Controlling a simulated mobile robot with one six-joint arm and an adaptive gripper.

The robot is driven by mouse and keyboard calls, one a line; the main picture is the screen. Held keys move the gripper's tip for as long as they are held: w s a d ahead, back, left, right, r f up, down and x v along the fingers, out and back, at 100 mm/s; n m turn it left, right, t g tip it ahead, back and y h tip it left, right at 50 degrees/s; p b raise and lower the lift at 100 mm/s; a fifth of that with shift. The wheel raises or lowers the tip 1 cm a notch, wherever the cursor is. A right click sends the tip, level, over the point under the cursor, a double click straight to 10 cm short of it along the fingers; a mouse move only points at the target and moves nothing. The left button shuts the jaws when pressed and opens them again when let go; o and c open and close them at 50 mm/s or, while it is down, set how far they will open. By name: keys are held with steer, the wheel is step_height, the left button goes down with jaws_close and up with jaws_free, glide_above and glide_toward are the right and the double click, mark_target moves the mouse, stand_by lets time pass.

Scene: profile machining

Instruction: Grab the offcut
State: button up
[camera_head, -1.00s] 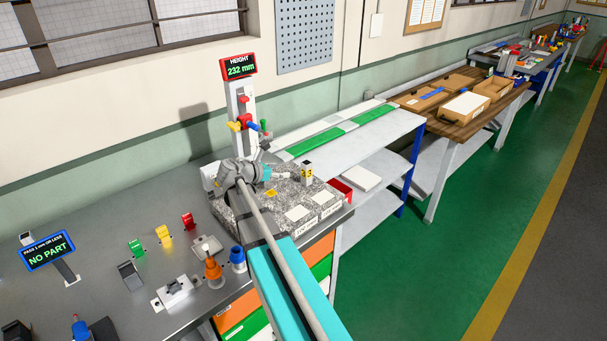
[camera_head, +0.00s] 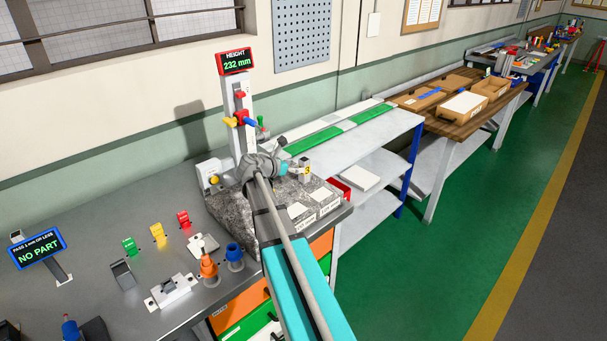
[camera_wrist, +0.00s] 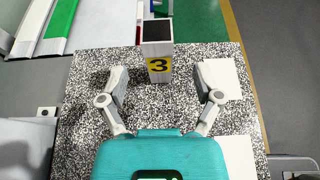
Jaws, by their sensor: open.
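A short upright block with a dark top and a yellow label reading 3 (camera_wrist: 158,66) stands on the speckled granite plate (camera_wrist: 85,130); it looks like the offcut. In the head view the block (camera_head: 305,167) is just right of my gripper (camera_head: 291,169), partly hidden by it. In the wrist view my gripper (camera_wrist: 160,82) is open, with one finger to each side of the block's line. The block is just ahead of the fingertips, and nothing is held. I cannot tell whether its lower part is between the fingertips.
A height gauge (camera_head: 239,110) reading 232 mm stands behind the plate. White pads (camera_wrist: 219,78) lie on the plate at right. A red bin (camera_head: 340,187) is beyond the plate's right edge.

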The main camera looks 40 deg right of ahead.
mark_target(301, 165)
steer(key=shift+d, duration=0.1)
stand_by(0.3)
steer(key=shift+b+x, duration=0.95)
steer(key=shift+x, duration=1.6)
steer(key=shift+w, duration=0.15)
steer(key=shift+c, duration=0.3)
jaws_close()
